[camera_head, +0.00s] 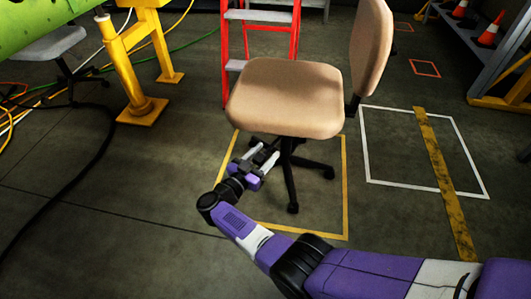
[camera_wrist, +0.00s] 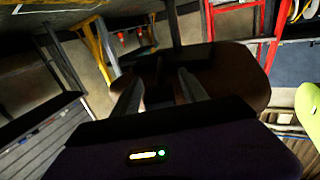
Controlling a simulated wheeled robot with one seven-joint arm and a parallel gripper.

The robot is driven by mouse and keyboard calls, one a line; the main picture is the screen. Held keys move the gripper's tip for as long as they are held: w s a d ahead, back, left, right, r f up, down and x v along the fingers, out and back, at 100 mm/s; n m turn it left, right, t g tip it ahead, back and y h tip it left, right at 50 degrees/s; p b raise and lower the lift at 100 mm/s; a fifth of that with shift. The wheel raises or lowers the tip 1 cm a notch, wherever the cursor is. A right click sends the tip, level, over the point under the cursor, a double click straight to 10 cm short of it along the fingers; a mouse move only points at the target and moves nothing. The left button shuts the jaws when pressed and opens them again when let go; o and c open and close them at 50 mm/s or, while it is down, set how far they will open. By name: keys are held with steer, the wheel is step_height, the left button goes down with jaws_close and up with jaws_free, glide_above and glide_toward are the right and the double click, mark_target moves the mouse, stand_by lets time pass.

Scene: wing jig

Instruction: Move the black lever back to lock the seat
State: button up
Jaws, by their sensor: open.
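An office chair with a beige seat (camera_head: 285,95) and a beige backrest (camera_head: 371,45) stands on a black star base (camera_head: 292,180). My gripper (camera_head: 264,150) is just below the seat's front left edge, its fingers pointing under the seat. In the wrist view my gripper (camera_wrist: 160,86) is open, with its two pale fingers apart and the dark brown underside of the seat (camera_wrist: 238,72) ahead of them. Dark shapes show between and beyond the fingers, but I cannot tell the black lever from the mechanism. In the head view the seat hides the lever's area.
A yellow floor outline (camera_head: 346,205) surrounds the chair base. A red ladder (camera_head: 226,60) stands close behind the chair. A yellow stand (camera_head: 125,70) is at the left, with cables (camera_head: 100,150) on the floor.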

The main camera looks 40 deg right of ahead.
mark_target(256, 163)
steer(key=p+v, duration=0.1)
steer(key=v, duration=0.6)
steer(key=shift+a, duration=0.2)
